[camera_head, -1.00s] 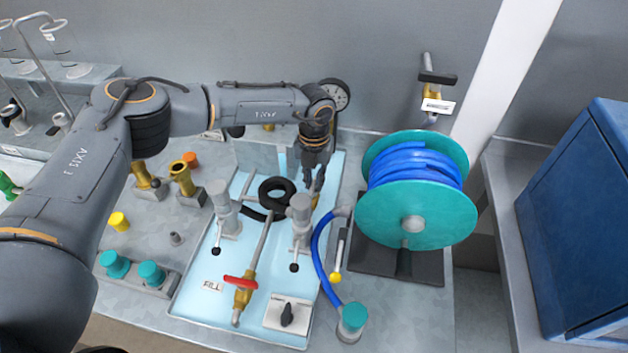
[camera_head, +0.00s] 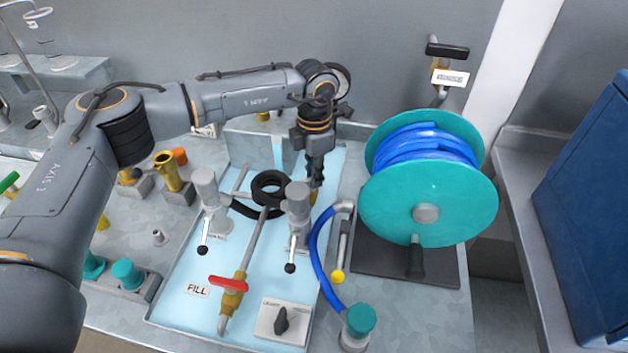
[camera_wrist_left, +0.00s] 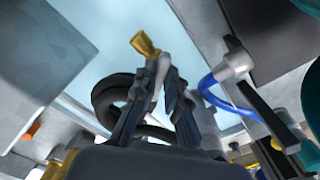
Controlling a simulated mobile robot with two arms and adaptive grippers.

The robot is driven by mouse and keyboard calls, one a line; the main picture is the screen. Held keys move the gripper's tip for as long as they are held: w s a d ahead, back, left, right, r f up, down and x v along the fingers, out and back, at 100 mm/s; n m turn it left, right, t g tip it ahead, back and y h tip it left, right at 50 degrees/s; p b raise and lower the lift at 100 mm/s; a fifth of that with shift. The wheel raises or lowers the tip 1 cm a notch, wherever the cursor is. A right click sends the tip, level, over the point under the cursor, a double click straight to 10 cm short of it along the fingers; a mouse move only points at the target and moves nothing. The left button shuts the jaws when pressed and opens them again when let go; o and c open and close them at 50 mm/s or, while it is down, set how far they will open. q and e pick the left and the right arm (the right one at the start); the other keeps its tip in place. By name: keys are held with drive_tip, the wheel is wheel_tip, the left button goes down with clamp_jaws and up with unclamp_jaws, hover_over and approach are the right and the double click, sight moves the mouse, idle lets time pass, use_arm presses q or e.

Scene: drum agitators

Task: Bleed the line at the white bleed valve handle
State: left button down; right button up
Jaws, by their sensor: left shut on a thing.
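My left gripper (camera_head: 317,184) reaches down at the back right of the pale blue tray (camera_head: 190,318). In the left wrist view, its two dark fingers (camera_wrist_left: 160,85) stand on either side of a white handle (camera_wrist_left: 164,64), which I take as the bleed valve handle. The gripper is shut on this handle. A brass valve body (camera_wrist_left: 146,44) joins the handle just beyond the fingertips. In the head view the handle is hidden by the gripper, and only a bit of brass shows beside the fingers. My right gripper is in neither view.
A black hose coil (camera_head: 271,187) and a grey post with a black-knobbed lever (camera_head: 297,203) stand close left of the gripper. A blue hose (camera_head: 317,246) and the teal reel (camera_head: 462,205) are to its right. A red-handled FILL valve (camera_head: 229,284) is nearer the front.

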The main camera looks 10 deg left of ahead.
use_arm(q)
drive_tip(key=m+b, duration=0.2)
drive_tip(key=m, duration=0.1)
drive_tip(key=shift+s+f+m, duration=0.1)
drive_tip(key=shift+f+m, duration=0.05)
drive_tip(key=shift+m, duration=0.15)
drive_tip(key=shift+m+b, duration=1)
drive_tip(key=shift+m, duration=0.7)
drive_tip(key=shift+s+r, duration=0.1)
drive_tip(key=shift+r, duration=0.1)
drive_tip(key=c, duration=1.4)
unclamp_jaws()
wheel_tip(320, 180, up, 12)
